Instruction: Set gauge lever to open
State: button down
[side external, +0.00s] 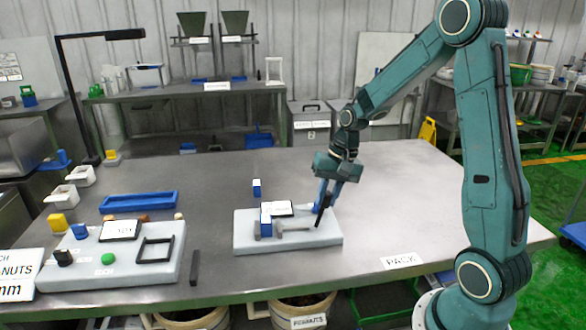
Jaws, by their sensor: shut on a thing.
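A dark upright bar that looks like the gauge lever (322,216) stands at the right end of the fixture. My gripper (325,204) is low over that end, pointing down, shut on the lever's upper part. The exact contact is small and partly hidden by the fingers. I cannot read any lever markings.
A second grey panel (140,274) with buttons, a label and a black frame lies at the left. A blue tray (138,203) is behind it. A small blue-and-white block (256,188) stands behind the fixture. The right of the table is clear around the PACK label (402,261).

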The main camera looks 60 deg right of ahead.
jog(key=shift+s+d+f, duration=0.25)
jog(key=shift+s+d, duration=0.15)
jog(key=shift+s, duration=0.1)
jog(key=shift+f, duration=0.1)
jog(key=c, duration=1.3)
grip_release()
jog(key=shift+w+r, duration=0.1)
jog(key=shift+r, duration=0.1)
jog(key=shift+r, duration=0.1)
jog(key=v, duration=1.3)
jog(key=shift+d+r, duration=0.1)
jog(key=shift+r, duration=0.1)
